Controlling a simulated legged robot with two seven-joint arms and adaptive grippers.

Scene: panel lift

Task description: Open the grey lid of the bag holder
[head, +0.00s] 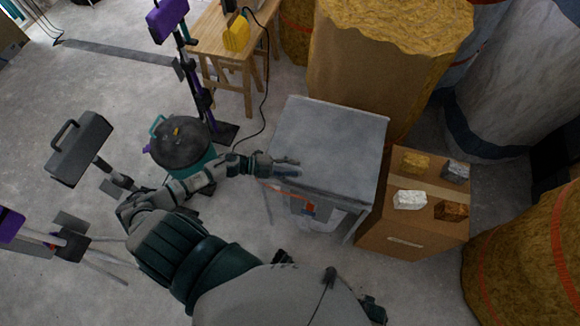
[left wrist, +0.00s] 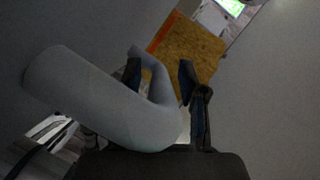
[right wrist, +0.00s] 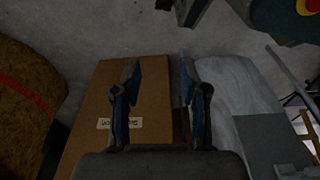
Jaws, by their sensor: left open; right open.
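The bag holder stands in the middle of the head view, with its flat grey lid (head: 335,145) lying level and closed on top. A pale bag hangs in the frame below it. My left gripper (head: 287,170) is at the lid's near left edge. In the left wrist view my left gripper (left wrist: 160,76) is open, and a thick bent grey bar (left wrist: 95,95) curves up between its fingers. Whether the fingers touch the bar I cannot tell. My right gripper (right wrist: 158,82) is open and empty in the right wrist view, above the floor near the carton and the bag holder.
A cardboard carton (head: 412,235) with several rock samples stands right of the holder. A large yellow-topped roll (head: 350,90) stands behind it. A dark round-lidded vacuum (head: 180,143) and a purple stand (head: 185,60) are left.

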